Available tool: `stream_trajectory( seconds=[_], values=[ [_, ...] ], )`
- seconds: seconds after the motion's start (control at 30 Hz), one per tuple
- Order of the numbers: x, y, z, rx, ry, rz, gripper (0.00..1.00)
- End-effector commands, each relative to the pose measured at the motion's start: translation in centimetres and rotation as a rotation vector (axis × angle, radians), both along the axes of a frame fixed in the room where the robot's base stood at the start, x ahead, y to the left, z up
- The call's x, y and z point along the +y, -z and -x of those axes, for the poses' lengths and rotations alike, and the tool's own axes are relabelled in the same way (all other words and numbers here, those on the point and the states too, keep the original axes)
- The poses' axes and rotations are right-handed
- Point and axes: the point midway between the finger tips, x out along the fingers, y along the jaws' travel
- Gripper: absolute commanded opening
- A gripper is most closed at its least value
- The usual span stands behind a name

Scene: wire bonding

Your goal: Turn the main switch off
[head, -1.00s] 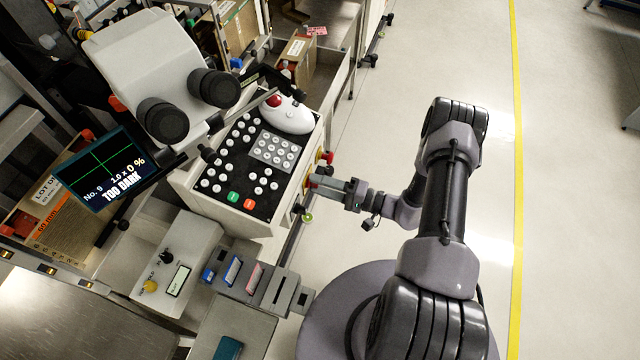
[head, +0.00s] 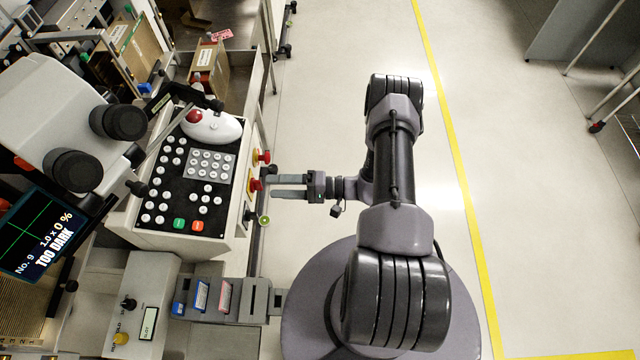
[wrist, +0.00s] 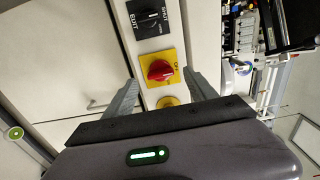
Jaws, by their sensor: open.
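The main switch shows in the wrist view as a red rotary knob (wrist: 160,70) on a square yellow plate (wrist: 173,56). Its grip lies roughly crosswise in that picture. In the head view it is the lower red knob (head: 255,186) on the right side of the console. My gripper (head: 271,187) is open and empty, pointing left at this knob. In the wrist view the two fingers of my gripper (wrist: 160,77) appear on either side of the knob. I cannot tell whether the tips reach past its face. A round yellow part (wrist: 168,101) below is partly hidden by my gripper.
A black selector switch (wrist: 151,16) sits above the red knob. Another red knob with yellow (head: 262,157) is farther up the console side. A round green-rimmed part (head: 264,220) is below. The console keypad (head: 185,185) is at left.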

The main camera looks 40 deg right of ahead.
Motion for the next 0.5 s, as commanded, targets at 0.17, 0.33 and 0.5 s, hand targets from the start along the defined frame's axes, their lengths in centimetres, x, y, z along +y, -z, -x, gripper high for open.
stream_trajectory(
  seconds=[0.17, 0.33, 0.5],
  values=[
    [-4.2, -0.2, 3.0, 0.0, 0.006, 0.001, 0.65],
    [-7.8, -0.1, 5.6, -0.001, 0.004, 0.002, 0.65],
    [-10.2, -0.1, 7.3, 0.0, 0.002, 0.001, 0.65]
  ],
)
